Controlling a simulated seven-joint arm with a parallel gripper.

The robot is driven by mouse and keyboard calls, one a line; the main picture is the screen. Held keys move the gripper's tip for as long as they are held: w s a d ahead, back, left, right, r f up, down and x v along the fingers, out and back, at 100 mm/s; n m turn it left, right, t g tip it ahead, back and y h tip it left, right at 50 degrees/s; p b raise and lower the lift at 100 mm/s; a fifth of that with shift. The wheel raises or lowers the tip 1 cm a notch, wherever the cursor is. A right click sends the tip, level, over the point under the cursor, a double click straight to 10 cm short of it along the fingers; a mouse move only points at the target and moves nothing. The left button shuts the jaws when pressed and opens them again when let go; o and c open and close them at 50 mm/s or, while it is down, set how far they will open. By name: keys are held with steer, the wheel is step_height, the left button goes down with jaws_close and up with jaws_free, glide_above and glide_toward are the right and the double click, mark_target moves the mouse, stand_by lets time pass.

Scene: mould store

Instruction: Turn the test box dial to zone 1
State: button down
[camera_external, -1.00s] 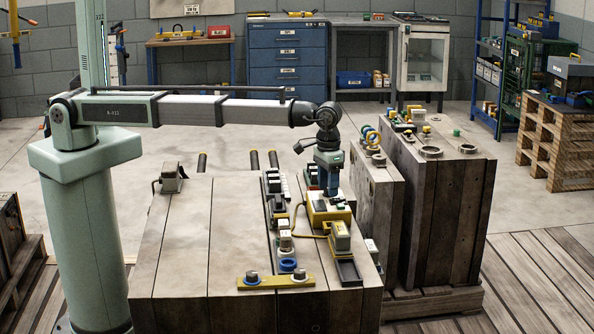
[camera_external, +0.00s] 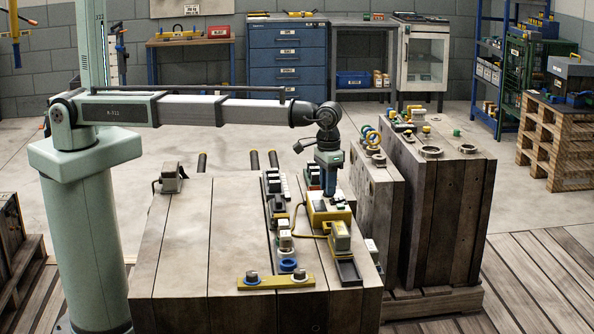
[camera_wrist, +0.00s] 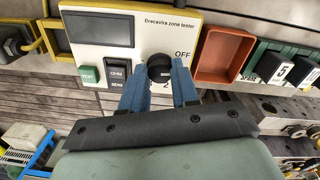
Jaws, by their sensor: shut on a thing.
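The zone tester (camera_wrist: 204,22) is a yellow-edged box with a pale panel, a dark display, a green TEST button and a black switch. Its black round dial (camera_wrist: 159,68) sits between the blue fingers of my gripper (camera_wrist: 160,76), which are shut on it from both sides. "OFF" is printed right of the dial and a "2" shows below it. Other zone marks are hidden by the fingers, and I cannot tell where the dial points. In the external view my gripper (camera_external: 329,190) stands upright over the yellow test box (camera_external: 318,215) on the bench.
A brown-red tray (camera_wrist: 224,55) lies right of the tester, beside green blocks with numbered black parts (camera_wrist: 283,67). In the external view a yellow bar (camera_external: 277,282) lies at the bench's front edge. The bench's left half is largely clear.

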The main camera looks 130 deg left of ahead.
steer(key=m, duration=0.3)
steer(key=shift+m, duration=2.1)
steer(key=c, duration=0.8)
jaws_free()
steer(key=shift+c, duration=0.2)
step_height(320, 180, up, 14)
steer(key=shift+a, duration=0.2)
